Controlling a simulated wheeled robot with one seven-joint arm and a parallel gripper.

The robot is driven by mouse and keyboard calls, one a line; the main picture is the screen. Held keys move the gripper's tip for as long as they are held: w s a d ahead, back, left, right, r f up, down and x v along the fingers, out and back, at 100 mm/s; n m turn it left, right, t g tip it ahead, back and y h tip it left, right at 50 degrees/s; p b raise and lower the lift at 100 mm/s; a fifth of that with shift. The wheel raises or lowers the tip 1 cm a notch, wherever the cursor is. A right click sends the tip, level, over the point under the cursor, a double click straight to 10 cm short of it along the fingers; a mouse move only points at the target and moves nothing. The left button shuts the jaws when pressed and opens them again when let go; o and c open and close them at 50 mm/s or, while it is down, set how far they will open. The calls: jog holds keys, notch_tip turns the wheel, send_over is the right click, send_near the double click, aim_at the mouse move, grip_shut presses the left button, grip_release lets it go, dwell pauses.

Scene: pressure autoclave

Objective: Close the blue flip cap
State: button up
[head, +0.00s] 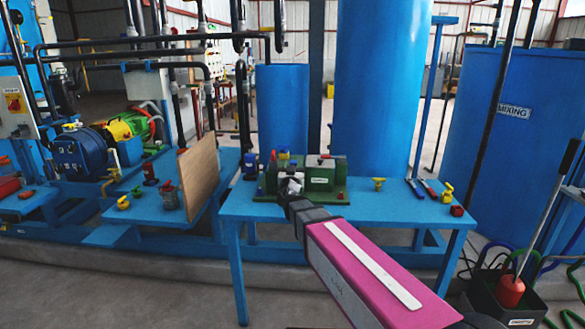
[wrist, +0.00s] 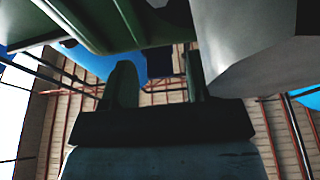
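A green boxy device (head: 322,176) stands on the blue table, with small blue, red and yellow parts on its left side. The green body (wrist: 80,25) hangs over the fingers there. Something blue shows behind the gap; I cannot tell whether it is the cap.
A pale grey block (wrist: 245,45) is close by the right finger. The blue table (head: 370,222) carries a yellow valve (head: 379,183), tools (head: 422,188) and a red part (head: 457,211) at right. A wooden board (head: 199,175) stands at left. A blue tank (head: 380,90) rises behind.

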jog(key=shift+s, duration=0.15)
jog(key=v, duration=1.1)
jog(key=shift+s, duration=0.35)
jog(key=shift+f, duration=0.15)
